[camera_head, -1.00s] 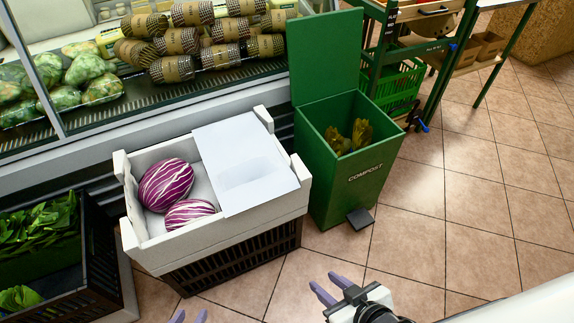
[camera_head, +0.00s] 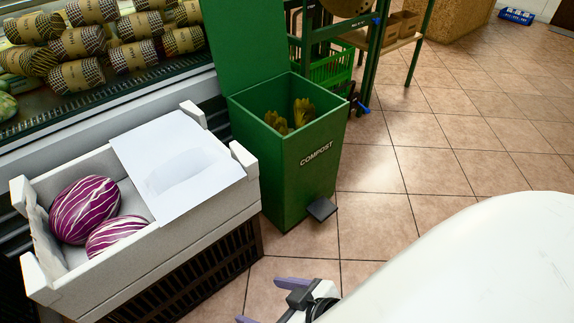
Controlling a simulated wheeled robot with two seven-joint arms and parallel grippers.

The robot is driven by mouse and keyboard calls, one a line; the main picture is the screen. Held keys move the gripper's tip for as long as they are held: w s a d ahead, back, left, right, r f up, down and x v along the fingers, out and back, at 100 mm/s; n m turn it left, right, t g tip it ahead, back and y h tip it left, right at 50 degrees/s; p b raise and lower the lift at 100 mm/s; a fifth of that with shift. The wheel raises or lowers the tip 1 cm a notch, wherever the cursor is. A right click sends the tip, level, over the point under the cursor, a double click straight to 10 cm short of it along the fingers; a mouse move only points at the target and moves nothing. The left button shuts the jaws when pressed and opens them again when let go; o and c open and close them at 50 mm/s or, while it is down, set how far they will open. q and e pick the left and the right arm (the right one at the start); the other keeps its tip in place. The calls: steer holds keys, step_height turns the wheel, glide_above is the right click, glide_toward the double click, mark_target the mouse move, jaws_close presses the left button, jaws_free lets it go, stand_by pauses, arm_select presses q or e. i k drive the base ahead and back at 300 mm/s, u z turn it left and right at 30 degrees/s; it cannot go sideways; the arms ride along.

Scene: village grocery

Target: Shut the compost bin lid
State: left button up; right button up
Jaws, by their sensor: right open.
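The green compost bin (camera_head: 298,172) stands on the tiled floor in the middle of the view, with white COMPOST lettering on its front. Its lid (camera_head: 246,42) is open and stands upright at the back left edge. Yellow-green leaves (camera_head: 292,116) lie inside. A dark pedal (camera_head: 321,209) sticks out at the bin's front base. My right gripper (camera_head: 262,300) is open and empty at the bottom, in front of the bin and apart from it. My left gripper is out of view.
A white crate (camera_head: 163,245) with striped purple cabbages (camera_head: 86,209) and a white sheet (camera_head: 176,165) stands on a dark crate left of the bin. A green-legged table (camera_head: 428,33) is behind. The tiled floor (camera_head: 440,150) to the right is clear.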

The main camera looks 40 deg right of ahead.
mark_target(248, 39)
steer(key=z, duration=2.1)
steer(key=i, duration=1.3)
steer(key=u, duration=2.85)
